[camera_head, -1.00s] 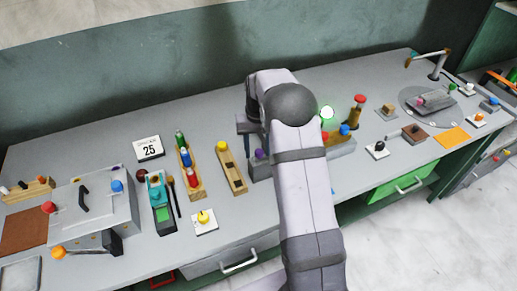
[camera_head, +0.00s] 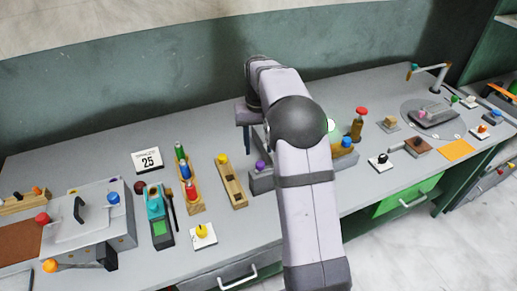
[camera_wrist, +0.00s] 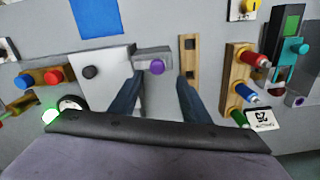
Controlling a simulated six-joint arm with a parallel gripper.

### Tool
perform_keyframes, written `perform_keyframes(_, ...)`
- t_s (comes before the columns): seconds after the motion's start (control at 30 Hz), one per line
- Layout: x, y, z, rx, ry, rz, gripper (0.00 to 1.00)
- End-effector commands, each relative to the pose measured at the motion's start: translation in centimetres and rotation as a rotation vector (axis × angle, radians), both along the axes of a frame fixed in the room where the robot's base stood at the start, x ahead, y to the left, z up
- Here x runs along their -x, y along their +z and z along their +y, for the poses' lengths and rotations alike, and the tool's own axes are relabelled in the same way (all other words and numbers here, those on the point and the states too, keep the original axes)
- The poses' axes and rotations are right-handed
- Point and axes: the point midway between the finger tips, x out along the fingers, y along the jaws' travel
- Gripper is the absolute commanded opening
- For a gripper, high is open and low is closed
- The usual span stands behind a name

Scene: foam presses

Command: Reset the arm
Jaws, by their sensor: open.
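My gripper (camera_wrist: 160,82) is open and empty in the wrist view, with its two dark blue fingers spread apart. Between and beyond them are a grey block with a purple knob (camera_wrist: 157,67) and a wooden rack with dark slots (camera_wrist: 189,60). In the head view my gripper (camera_head: 248,138) hangs above the back of the bench, pointing down, partly hidden by my own arm. I cannot tell its exact height. The purple knob (camera_head: 260,166) shows in front of it there.
The grey bench (camera_head: 100,150) is crowded. A red-topped post (camera_head: 359,122) and a lit green lamp (camera_head: 330,126) are right. The wall is close behind.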

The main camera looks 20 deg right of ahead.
Motion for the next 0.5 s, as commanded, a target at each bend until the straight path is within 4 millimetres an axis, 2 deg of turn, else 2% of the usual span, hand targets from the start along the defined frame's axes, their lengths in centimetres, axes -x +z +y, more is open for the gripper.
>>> perform_keyframes(0.33,0.01,-0.02,-0.01,0.000,0.000,0.000,0.43)
perform_keyframes(0.5,0.98,0.08,0.84,0.000,0.015,0.000,0.43)
